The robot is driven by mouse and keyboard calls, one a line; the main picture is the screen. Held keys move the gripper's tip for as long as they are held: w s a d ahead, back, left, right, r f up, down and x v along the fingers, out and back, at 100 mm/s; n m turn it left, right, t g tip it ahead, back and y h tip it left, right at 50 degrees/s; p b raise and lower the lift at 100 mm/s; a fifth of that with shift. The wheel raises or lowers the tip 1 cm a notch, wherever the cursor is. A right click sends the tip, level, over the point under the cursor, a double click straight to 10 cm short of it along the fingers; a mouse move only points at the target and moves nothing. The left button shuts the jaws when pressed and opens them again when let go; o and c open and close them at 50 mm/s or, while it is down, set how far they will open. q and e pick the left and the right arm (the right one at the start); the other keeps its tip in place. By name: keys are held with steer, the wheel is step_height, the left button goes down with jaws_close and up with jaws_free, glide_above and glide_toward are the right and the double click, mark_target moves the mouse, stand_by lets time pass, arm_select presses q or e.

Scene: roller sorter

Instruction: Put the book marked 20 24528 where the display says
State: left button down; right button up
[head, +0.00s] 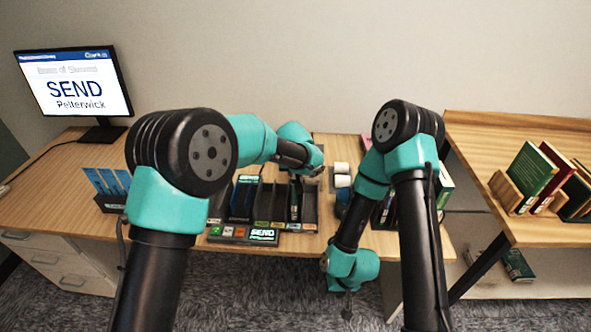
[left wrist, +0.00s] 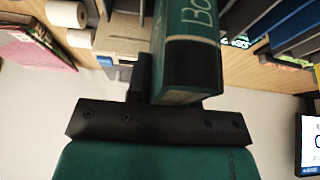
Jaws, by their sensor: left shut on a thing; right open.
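The display (head: 75,85) at the back left reads "SEND Pelterwick". My left gripper (head: 297,174) is shut on a green book (head: 295,203), which stands upright at the right part of the dark sorter (head: 225,232). The book also fills the middle of the left wrist view (left wrist: 190,65), with part of its spine lettering showing; no number 20 24528 is readable. Whether its lower end rests in a slot cannot be told. My right gripper (head: 347,306) is open and empty, hanging low in front of the desk edge.
Paper rolls (head: 342,175) are right of the sorter. A wooden rack (head: 505,190) with books stands on the right table.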

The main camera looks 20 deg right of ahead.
arm_select(q)
steer(key=shift+f, duration=0.3)
steer(key=c, duration=0.9)
jaws_free()
